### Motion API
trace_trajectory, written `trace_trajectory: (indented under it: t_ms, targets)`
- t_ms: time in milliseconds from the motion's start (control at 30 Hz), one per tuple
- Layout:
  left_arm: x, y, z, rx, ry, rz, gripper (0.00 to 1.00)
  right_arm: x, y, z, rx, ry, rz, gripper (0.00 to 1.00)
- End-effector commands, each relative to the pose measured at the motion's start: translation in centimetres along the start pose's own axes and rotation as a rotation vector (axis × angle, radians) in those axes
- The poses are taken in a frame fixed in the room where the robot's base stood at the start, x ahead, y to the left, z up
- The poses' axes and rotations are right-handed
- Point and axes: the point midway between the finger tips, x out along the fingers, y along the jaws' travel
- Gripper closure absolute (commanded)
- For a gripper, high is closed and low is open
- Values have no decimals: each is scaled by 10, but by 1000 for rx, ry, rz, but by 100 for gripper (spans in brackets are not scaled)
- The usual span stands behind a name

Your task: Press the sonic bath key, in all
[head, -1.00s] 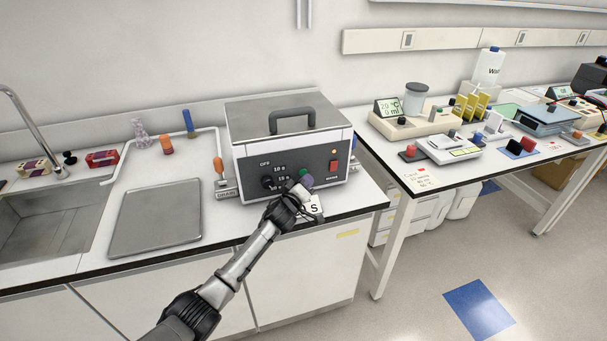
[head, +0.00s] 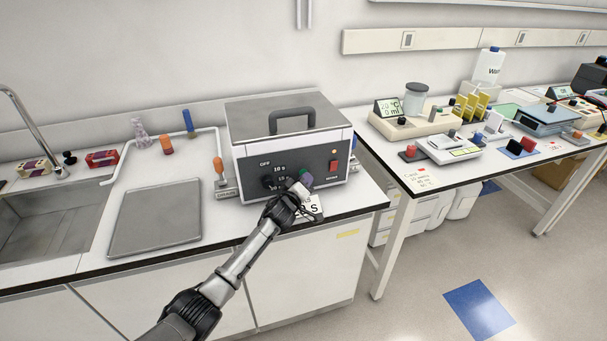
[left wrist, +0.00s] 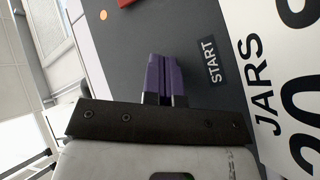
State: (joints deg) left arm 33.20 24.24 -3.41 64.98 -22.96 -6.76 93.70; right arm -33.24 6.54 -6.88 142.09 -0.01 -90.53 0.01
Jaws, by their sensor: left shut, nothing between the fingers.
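The sonic bath (head: 240,150) is a grey metal box with a lidded top on the left bench. Its dark front panel has a dial (head: 267,182) with time marks, a red switch (head: 333,167) and a lit orange lamp (head: 334,152). A green key (head: 302,172) shows only partly behind my fingertips. My left gripper (head: 305,180) is shut and empty, its purple fingertips at the panel over the key. In the left wrist view the shut fingers (left wrist: 164,75) point at the panel beside the START label (left wrist: 212,61) and hide the key. Contact cannot be told. My right gripper is not in view.
A white card (left wrist: 275,80) with black print stands in front of the bath, close to my gripper. An orange-handled tool (head: 218,166) stands left of the bath. A metal tray (head: 155,217) and sink lie further left. A second bench with instruments is at right.

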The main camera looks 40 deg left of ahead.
Motion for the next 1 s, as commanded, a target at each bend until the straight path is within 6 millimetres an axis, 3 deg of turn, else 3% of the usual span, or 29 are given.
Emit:
trace_trajectory:
  t_ms: [567,1000]
  targets:
    - [2,-2,-2,0,1,-1,100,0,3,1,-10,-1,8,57]
    - [-8,7,5,-1,0,-1,100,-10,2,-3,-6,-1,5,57]
